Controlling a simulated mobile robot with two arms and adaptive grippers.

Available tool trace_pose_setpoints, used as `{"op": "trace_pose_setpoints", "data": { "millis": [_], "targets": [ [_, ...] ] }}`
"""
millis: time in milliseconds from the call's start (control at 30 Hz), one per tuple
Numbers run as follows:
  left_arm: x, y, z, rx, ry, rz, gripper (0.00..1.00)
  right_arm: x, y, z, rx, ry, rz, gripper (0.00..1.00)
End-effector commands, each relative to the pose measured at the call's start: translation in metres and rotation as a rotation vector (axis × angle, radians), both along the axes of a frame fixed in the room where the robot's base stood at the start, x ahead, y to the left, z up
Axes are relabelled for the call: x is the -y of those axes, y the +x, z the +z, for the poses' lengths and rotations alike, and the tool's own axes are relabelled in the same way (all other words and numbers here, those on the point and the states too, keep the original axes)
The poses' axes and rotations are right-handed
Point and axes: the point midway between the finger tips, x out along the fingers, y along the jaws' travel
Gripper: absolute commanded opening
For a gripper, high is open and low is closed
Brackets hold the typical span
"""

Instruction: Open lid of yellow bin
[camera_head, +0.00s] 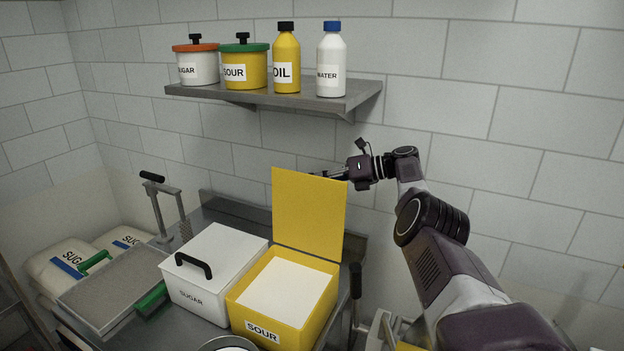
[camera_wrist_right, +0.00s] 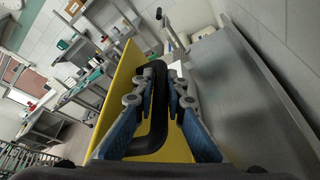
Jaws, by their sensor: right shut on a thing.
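The yellow bin (camera_head: 318,307) labelled SOUR stands on the metal counter, filled with white powder. Its yellow lid (camera_head: 309,215) stands upright at the bin's back edge, so the bin is open. My right gripper (camera_head: 318,176) is behind the lid's upper right part, its fingers partly hidden by the lid. In the right wrist view, the right gripper (camera_wrist_right: 160,100) is shut on the black lid handle (camera_wrist_right: 153,125), which is fixed to the yellow lid (camera_wrist_right: 122,90). My left gripper is in neither view.
A white SUGAR bin (camera_head: 215,265) with a closed lid and black handle stands left of the yellow bin. A shelf (camera_head: 280,96) above holds two pots and two bottles. A metal tray (camera_head: 110,290) and sugar sacks (camera_head: 75,262) are at the left.

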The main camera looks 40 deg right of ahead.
Motion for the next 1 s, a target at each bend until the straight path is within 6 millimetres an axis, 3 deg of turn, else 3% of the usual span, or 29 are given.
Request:
{"op": "trace_pose_setpoints", "data": {
  "millis": [400, 433, 500, 833, 1000],
  "targets": [
    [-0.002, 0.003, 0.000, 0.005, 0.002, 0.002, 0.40, -0.002, -0.001, -0.004, -0.012, 0.005, 0.005, 0.00],
    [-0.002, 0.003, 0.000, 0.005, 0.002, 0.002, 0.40, -0.002, -0.001, -0.004, -0.012, 0.005, 0.005, 0.15],
    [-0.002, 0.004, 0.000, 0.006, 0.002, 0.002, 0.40, -0.002, -0.001, -0.004, -0.011, 0.004, 0.005, 0.19],
    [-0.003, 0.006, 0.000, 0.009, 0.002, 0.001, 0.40, 0.003, -0.005, -0.001, -0.006, 0.003, 0.001, 0.19],
    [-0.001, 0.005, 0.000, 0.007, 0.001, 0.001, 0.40, 0.020, -0.026, 0.006, -0.007, -0.001, -0.002, 0.19]
  ]
}}
